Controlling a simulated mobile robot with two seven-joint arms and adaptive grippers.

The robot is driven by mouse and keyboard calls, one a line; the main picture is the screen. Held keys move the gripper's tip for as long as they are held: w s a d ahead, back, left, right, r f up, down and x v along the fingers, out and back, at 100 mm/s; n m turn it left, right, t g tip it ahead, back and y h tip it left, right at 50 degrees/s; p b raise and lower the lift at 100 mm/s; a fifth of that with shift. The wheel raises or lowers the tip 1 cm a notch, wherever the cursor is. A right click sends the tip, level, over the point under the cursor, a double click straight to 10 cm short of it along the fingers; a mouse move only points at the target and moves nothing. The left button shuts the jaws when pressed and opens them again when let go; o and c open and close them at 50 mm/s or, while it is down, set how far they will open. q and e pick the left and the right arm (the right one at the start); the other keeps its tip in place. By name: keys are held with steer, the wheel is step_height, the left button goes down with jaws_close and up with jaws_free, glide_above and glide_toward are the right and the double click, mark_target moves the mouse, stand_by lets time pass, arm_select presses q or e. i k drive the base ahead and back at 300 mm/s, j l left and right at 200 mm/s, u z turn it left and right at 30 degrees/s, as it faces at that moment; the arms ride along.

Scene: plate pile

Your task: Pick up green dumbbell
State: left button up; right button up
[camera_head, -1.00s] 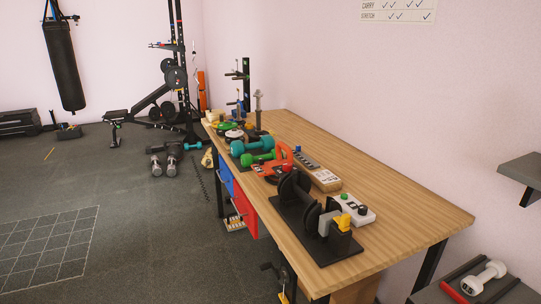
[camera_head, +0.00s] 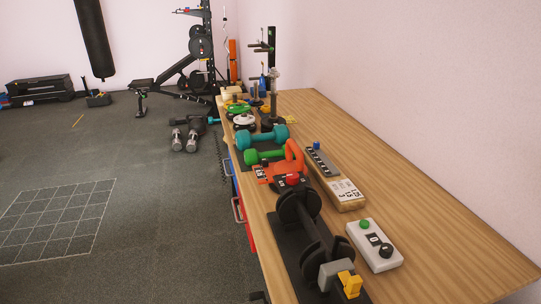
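The green dumbbell (camera_head: 265,156) lies on the wooden table (camera_head: 400,190) near its left edge, on a dark mat. A larger teal dumbbell (camera_head: 263,137) lies just behind it. An orange-red handled device (camera_head: 284,168) stands directly in front of it and hides part of its right end. Neither of my grippers shows in the head view.
A black machine with round plates (camera_head: 305,215) stands in front, and a control box (camera_head: 374,245) with a green button lies to its right. A long block (camera_head: 335,181) lies right of the orange device. The table's right side is bare. Floor left of the table is open.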

mark_target(252, 157)
steer(key=j+z, duration=0.1)
steer(key=z, duration=0.25)
steer(key=i+j+z, duration=0.1)
steer(key=z, duration=0.3)
steer(key=i+j+z, duration=0.1)
steer(key=j+z, duration=0.15)
steer(key=j, duration=0.75)
steer(key=j+z, duration=0.25)
steer(key=j, duration=0.75)
steer(key=k+j+z, duration=0.1)
steer(key=j+z, duration=0.15)
steer(key=j, duration=0.75)
steer(key=j+z, duration=0.2)
steer(key=j, duration=0.25)
steer(key=i+j+z, duration=0.15)
steer(key=j+z, duration=0.25)
steer(key=i+j+z, duration=0.1)
steer(key=j+z, duration=0.75)
steer(key=i+l, duration=0.05)
